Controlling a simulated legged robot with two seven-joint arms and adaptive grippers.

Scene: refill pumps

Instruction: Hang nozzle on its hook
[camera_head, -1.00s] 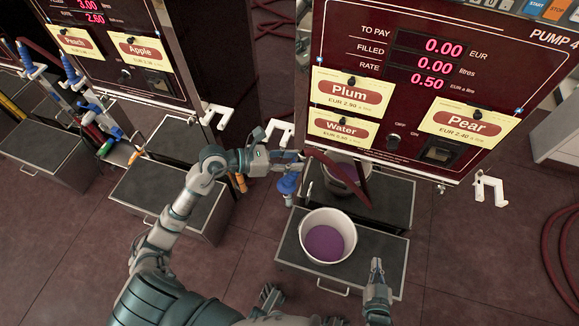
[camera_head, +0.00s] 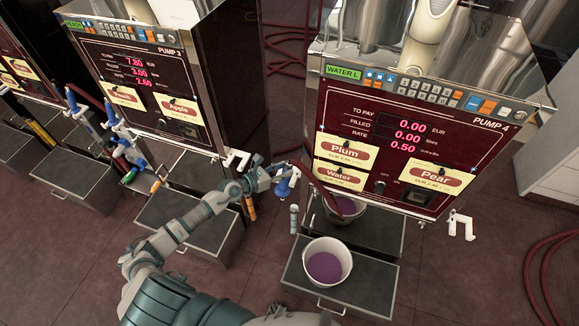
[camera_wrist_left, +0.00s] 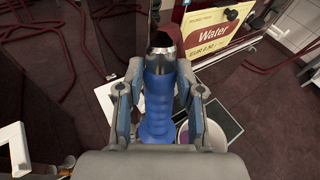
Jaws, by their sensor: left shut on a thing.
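A blue nozzle (camera_head: 284,188) with a dark red hose is in my left gripper (camera_head: 279,172), which is shut around its body. It is held in front of the left edge of Pump 4 (camera_head: 400,150). In the left wrist view the blue nozzle (camera_wrist_left: 158,95) lies between both fingers, with its metal collar pointing away. White hooks show on the right side of Pump 3 (camera_head: 236,161) and of Pump 4 (camera_head: 461,225). A hook on Pump 4's left side cannot be made out behind my gripper. My right gripper is out of view.
A white bucket (camera_head: 327,250) with purple liquid stands on a grey pedestal (camera_head: 372,288), below the nozzle and to its right. Another bucket (camera_head: 345,205) stands behind it. An orange-handled nozzle (camera_head: 250,207) hangs left of my gripper. Red hoses (camera_head: 545,270) lie on the right floor.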

